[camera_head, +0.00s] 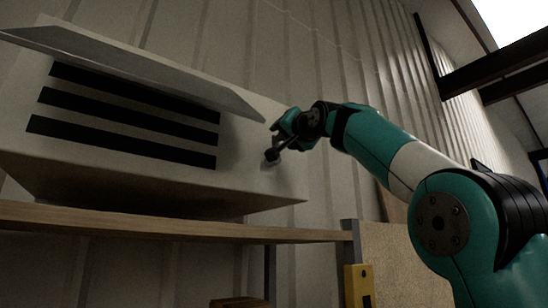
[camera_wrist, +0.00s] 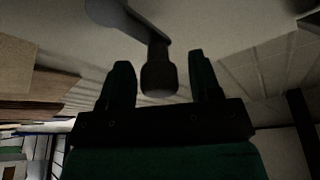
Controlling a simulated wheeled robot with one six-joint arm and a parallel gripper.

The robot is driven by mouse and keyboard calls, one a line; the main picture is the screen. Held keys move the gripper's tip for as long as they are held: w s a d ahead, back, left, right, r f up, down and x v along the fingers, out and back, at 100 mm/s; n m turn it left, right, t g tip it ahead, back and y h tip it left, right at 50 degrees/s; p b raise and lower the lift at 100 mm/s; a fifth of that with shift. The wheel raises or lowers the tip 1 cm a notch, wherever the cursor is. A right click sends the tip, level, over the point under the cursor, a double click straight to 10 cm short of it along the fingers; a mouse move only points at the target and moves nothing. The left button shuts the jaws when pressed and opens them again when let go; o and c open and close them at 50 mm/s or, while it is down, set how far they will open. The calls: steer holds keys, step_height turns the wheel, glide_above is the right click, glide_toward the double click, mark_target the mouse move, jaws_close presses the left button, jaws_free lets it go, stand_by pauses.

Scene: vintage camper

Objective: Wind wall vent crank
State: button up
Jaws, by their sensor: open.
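The wall vent is a pale box (camera_head: 245,175) with dark horizontal slots and a raised grey flap (camera_head: 130,68) along its top. A dark crank (camera_head: 272,155) sits at the right of the box's front face, partly hidden by my gripper (camera_head: 290,132). In the wrist view, the crank arm (camera_wrist: 138,18) comes down from the top and ends in a dark knob (camera_wrist: 158,76). My gripper's fingers (camera_wrist: 160,60) are open on either side of the knob, with a gap visible on both sides.
A wooden shelf (camera_head: 150,222) runs just below the vent box. A yellow object (camera_head: 357,285) is below the shelf's right end, beside a tan panel (camera_head: 400,270). The ribbed wall (camera_head: 350,55) stands behind the box. Dark beams (camera_head: 500,75) cross at upper right.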

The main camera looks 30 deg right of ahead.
steer(key=shift+s+d+b, duration=0.1)
steer(key=shift+s+b, duration=0.7)
steer(key=shift+s, duration=1.7)
steer(key=shift+s+f, duration=0.1)
